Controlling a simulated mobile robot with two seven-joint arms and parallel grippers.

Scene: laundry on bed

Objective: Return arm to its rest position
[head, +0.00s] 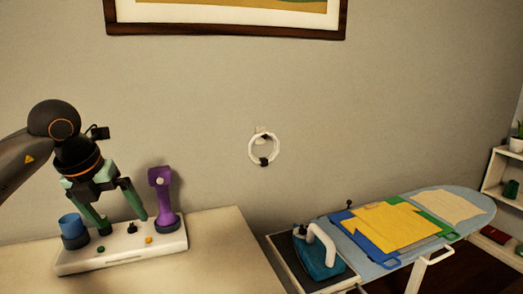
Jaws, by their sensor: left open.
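My left gripper (123,223) comes in from the left and points down. Its two green fingers are spread apart with nothing visible between them. The fingertips are over or just behind a white base (120,254) on the table. I cannot tell whether they touch anything there. My right gripper is not in view.
A blue cup (71,226) and a purple upright item (162,195) stand on the white base, on a pale table (225,254). A white ring (278,149) hangs on the wall.

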